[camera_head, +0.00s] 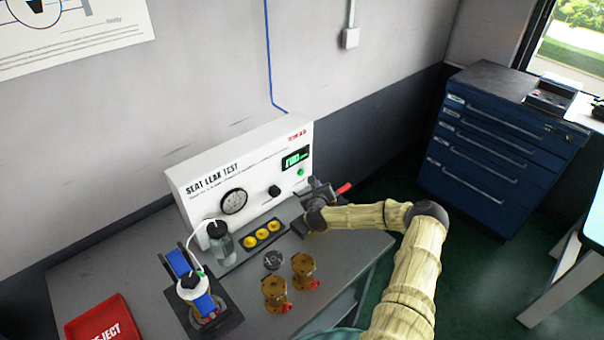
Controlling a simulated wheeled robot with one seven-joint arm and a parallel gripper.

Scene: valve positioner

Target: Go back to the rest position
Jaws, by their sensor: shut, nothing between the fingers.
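My arm, in pale ribbed sleeves, reaches in from the lower right and bends at a dark elbow above the floor beside the bench. My gripper (301,228) is small and dark at the arm's left end, low by the right end of the seat leak test panel (245,180). It is shut and holds nothing visible; its fingertips are hard to make out. A dark fitting (320,192) with a red lever (344,188) shows just behind the wrist. I cannot tell whether they touch.
The grey bench (110,270) carries a dark strip with yellow round parts (262,236), two brass valves (275,292), a grey disc (274,260), a clear bottle (222,247), a blue-and-white device (186,275) and a red reject tray (100,322). A blue drawer cabinet (490,150) stands right.

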